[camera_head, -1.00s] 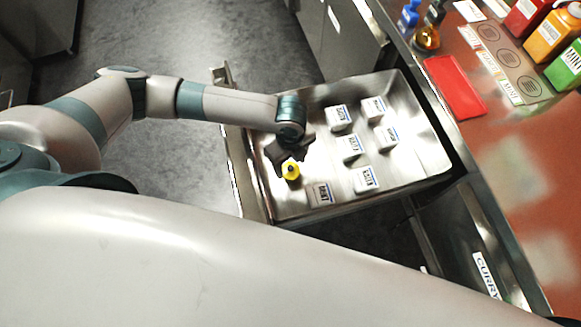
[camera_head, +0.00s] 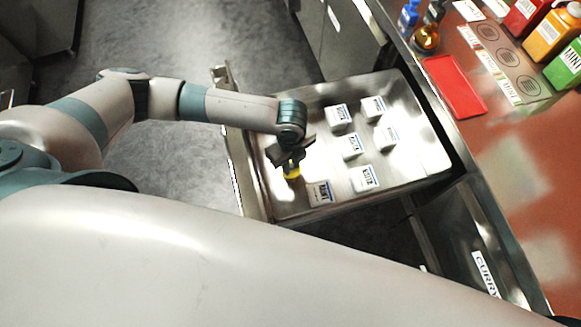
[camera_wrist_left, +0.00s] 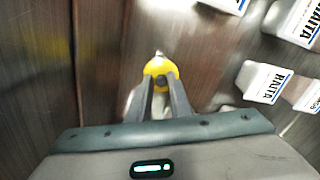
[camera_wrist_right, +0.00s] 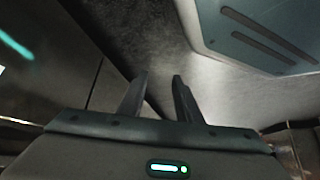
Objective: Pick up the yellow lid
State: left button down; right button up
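The yellow lid (camera_head: 292,173) has a dark knob and sits at the near left of the metal drawer.
Several white labelled containers stand in the open metal drawer (camera_head: 420,172), close to the right of the lid. One container (camera_head: 320,193) is just beside it. A counter with a red tray (camera_head: 453,87) and coloured bottles lies to the right.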

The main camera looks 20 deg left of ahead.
pick_arm(q)
jog(key=shift+s+a+f, duration=0.1)
jog(key=shift+s+f, duration=0.15)
jog(key=shift+f, duration=0.1)
jog(key=shift+r, duration=0.1)
